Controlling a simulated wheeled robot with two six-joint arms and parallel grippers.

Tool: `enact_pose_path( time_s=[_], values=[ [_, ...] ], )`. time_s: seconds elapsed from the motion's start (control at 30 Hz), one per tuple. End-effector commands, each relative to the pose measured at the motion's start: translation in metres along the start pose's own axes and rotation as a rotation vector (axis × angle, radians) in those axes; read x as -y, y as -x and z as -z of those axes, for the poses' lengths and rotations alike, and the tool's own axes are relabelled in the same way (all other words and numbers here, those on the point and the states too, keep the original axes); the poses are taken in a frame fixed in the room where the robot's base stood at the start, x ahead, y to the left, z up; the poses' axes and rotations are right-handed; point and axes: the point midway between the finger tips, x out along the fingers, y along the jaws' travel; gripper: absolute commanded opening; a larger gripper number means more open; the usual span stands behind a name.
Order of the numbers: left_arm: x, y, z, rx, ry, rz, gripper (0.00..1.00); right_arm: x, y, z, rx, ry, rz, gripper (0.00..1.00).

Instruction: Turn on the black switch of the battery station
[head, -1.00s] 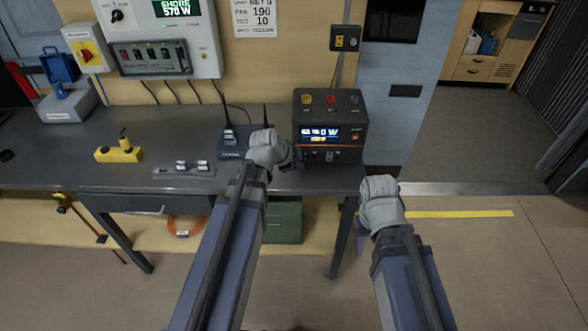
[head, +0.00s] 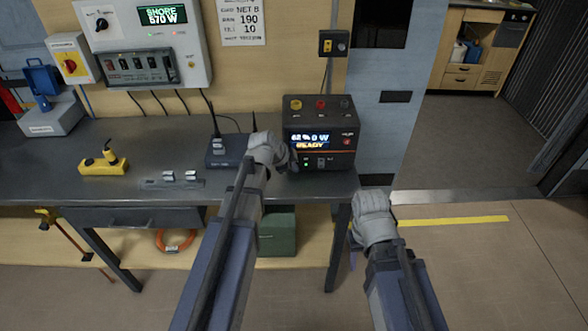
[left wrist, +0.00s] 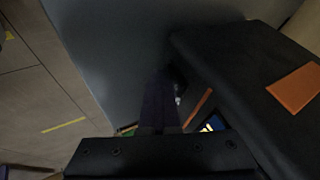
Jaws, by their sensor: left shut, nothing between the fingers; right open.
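The battery station (head: 320,108) is a dark box with an orange stripe at the right end of the bench. Its lit display (head: 309,141) reads READY in yellow. A small green light (head: 306,163) and a dark switch (head: 321,163) sit low on its front. My left gripper (head: 292,160) is shut and empty, close to the lower left of that front; I cannot tell whether it touches. In the left wrist view the shut fingers (left wrist: 160,105) point along the station's dark casing (left wrist: 245,75). My right gripper (head: 354,244) is open and empty, below the bench's right end.
A grey strip with light switches (head: 172,182) and a yellow tool (head: 103,163) lie on the bench (head: 60,195). A wall panel (head: 150,40) hangs behind. Floor is clear to the right.

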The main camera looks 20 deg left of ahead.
Motion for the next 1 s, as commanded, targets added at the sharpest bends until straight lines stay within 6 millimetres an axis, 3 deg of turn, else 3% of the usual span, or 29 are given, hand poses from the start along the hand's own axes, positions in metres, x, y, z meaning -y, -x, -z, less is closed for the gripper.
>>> enact_pose_path(
  time_s=[0.63,1.0],
  values=[
    [0.008,0.014,0.007,-0.001,0.001,0.004,0.0,-0.002,0.017,-0.001,0.0,0.0,0.0,0.5],
    [0.008,0.013,0.007,0.0,0.0,0.005,0.0,-0.002,0.017,-0.001,0.0,0.0,0.0,0.5]
  ],
)
